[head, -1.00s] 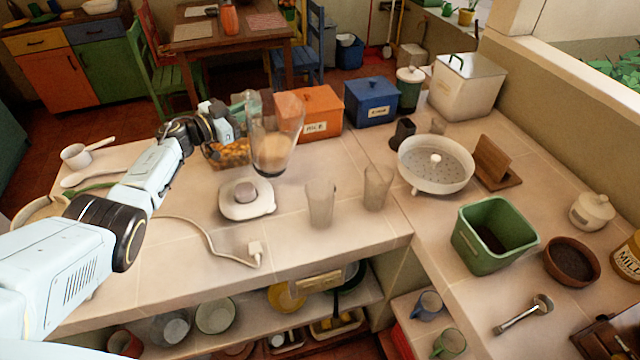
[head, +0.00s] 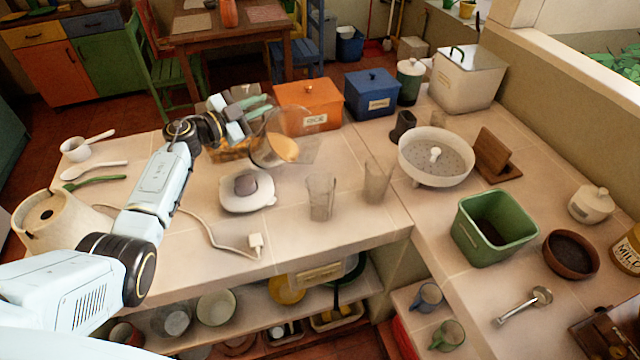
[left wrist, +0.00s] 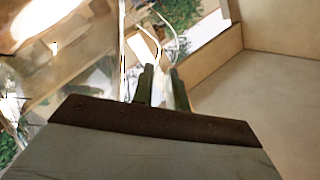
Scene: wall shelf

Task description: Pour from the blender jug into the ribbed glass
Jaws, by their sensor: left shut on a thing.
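The clear blender jug (head: 273,151) holds tan liquid and is tilted well over to the right, held above the counter. My left gripper (head: 245,118) is shut on its handle, on the jug's left side. In the left wrist view my left gripper's fingers (left wrist: 160,85) show, with clear material beside them. Two clear glasses stand upright on the counter, a left glass (head: 320,197) and a right glass (head: 377,182). They look empty, and I cannot tell for sure which is ribbed. The jug is behind and left of both. My right gripper is out of view.
The white blender base (head: 247,191) stands below the jug, its cord (head: 205,232) trailing to the front. An orange box (head: 308,105) and blue box (head: 372,93) stand behind. A white colander (head: 436,158) is right of the glasses. Counter in front of the glasses is clear.

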